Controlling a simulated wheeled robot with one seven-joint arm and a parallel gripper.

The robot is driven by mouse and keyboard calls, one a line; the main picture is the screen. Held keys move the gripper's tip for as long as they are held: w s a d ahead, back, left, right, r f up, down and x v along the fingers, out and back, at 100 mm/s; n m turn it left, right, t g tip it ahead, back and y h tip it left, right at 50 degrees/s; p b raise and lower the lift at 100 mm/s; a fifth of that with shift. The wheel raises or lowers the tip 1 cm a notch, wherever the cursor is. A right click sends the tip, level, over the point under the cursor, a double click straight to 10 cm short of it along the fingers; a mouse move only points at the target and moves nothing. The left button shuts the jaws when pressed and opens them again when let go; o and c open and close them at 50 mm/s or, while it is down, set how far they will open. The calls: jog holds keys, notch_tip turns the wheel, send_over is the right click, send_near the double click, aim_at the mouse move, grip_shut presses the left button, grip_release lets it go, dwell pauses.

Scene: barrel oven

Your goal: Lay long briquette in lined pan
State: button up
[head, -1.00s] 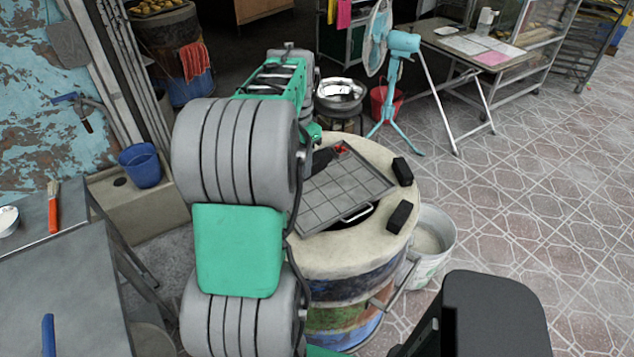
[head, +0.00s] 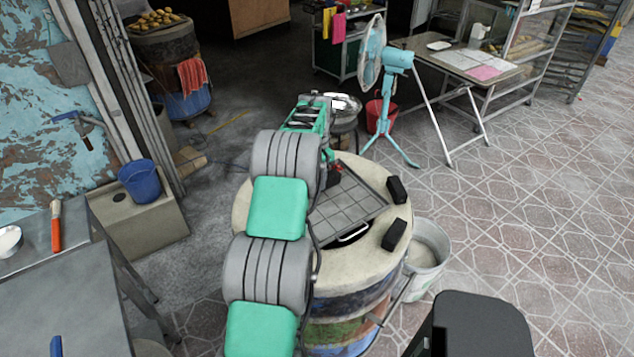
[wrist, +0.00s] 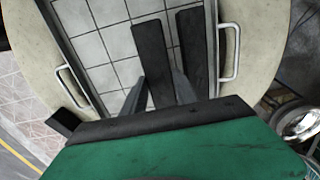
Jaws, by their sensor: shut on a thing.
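The lined pan (head: 347,208), with a grid of pale square tiles, sits on top of the barrel oven; its tiled floor (wrist: 108,48) also shows in the wrist view. My gripper (wrist: 160,92) is shut on a long dark briquette (wrist: 150,45), which points away from it over the tiles. Whether this briquette touches the tiles cannot be told. A second dark briquette (wrist: 191,45) lies beside it, near the pan's right side in the wrist view.
Two black blocks, one farther (head: 397,189) and one nearer (head: 395,235), rest on the oven's pale rim (head: 380,262). Pan handles show at left (wrist: 74,86) and right (wrist: 230,52). A metal bowl (wrist: 302,122) stands beyond the oven. A white bucket (head: 428,250) stands right of it.

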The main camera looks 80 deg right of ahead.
notch_tip(320, 180, down, 2)
jog(key=shift+f+p, duration=0.25)
jog(key=shift+p, duration=0.55)
jog(key=shift+d+f+b, duration=0.1)
jog(key=shift+f+b, duration=0.2)
jog(key=shift+f, duration=0.25)
jog(key=o, duration=0.8)
jog(key=shift+c, duration=0.2)
